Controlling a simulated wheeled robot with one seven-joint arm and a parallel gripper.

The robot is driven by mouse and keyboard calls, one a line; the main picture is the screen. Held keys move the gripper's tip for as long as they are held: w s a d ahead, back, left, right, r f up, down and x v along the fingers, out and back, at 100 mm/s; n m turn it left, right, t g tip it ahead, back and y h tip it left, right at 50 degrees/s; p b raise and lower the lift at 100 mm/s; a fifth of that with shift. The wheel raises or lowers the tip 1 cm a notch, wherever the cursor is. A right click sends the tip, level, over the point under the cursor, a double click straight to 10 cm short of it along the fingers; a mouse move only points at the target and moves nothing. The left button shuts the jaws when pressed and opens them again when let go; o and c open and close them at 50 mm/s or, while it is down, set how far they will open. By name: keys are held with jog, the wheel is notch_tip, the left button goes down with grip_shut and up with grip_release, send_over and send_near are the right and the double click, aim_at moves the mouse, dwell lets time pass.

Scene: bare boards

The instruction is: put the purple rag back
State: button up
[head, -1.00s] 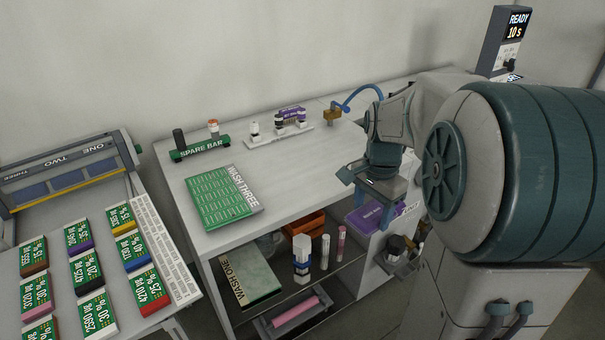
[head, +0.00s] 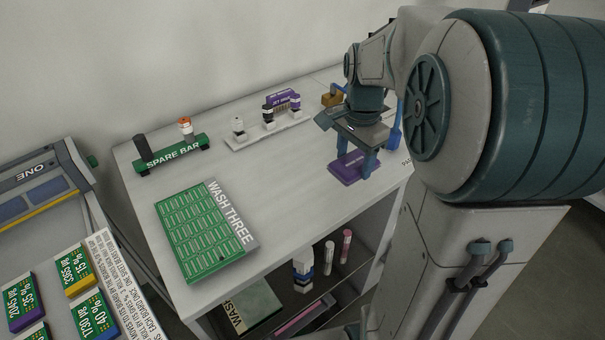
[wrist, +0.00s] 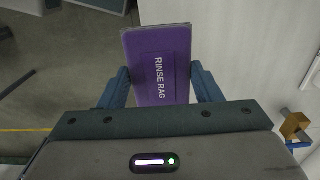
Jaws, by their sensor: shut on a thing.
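The purple rag (head: 345,172) is a flat slab held level near the right end of the white bench top (head: 290,165) in the head view. My gripper (head: 358,166) points down with its blue fingers on either side of the rag and is shut on it. In the wrist view the rag (wrist: 161,60), lettered "RINSE RAG", lies between the two fingers (wrist: 160,88). It overlaps the bench edge there, with floor to its left. I cannot tell whether its underside touches the bench.
A green WASH THREE board (head: 205,230) lies at the bench's front left. The SPARE BAR (head: 173,153) and a white rack of small bottles (head: 268,130) stand behind it. A brown block (head: 332,99) is behind my gripper. The bench middle is clear.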

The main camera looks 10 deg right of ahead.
jog(key=p, duration=0.1)
send_over(306, 189)
notch_tip(306, 189, down, 6)
jog(key=shift+s+f, duration=0.1)
jog(key=shift+f, duration=0.15)
jog(key=shift+f+p, duration=0.4)
jog(key=shift+f, duration=1.65)
jog(key=shift+f, duration=0.25)
jog(key=o, duration=0.9)
jog(key=shift+r, duration=0.1)
jog(key=shift+r, duration=0.1)
